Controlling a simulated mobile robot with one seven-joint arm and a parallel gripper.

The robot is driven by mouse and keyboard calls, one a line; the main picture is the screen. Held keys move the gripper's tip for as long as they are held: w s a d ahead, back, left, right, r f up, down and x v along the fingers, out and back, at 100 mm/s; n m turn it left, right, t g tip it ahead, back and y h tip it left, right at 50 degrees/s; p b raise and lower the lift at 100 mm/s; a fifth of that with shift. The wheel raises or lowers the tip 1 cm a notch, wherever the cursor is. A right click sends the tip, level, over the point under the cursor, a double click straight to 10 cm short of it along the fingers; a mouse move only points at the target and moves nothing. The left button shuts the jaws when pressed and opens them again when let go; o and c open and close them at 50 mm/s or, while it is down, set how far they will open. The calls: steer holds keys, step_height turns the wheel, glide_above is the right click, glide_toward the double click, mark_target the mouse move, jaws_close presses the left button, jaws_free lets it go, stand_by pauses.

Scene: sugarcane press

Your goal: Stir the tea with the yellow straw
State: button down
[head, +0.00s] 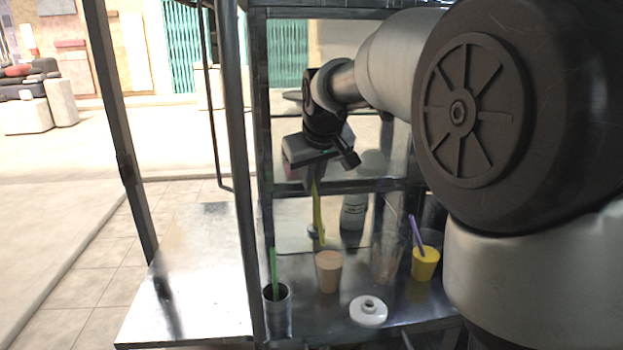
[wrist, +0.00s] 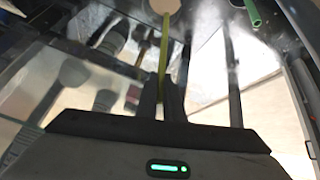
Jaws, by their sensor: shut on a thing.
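The tea is in a clear cup (head: 329,272), light brown and upright on the metal counter. Its round top shows at the upper edge of the wrist view (wrist: 166,5). My gripper (head: 315,178) is above and slightly behind the cup, shut on the upper part of the yellow straw (head: 318,212). The straw hangs down nearly upright toward the cup. In the wrist view the straw (wrist: 165,50) runs from between my fingers (wrist: 162,95) to the cup's top.
A metal cup (head: 277,310) with a green straw (head: 273,268) stands left of the tea. A clear empty cup (head: 386,260), a yellow drink (head: 425,264) with a purple straw, and a white lid (head: 368,311) are to the right. A dark post (head: 240,170) and reflective panels surround the counter.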

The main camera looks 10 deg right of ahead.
steer(key=shift+r, duration=0.1)
step_height(320, 180, up, 5)
steer(key=p, duration=0.4)
stand_by(1.0)
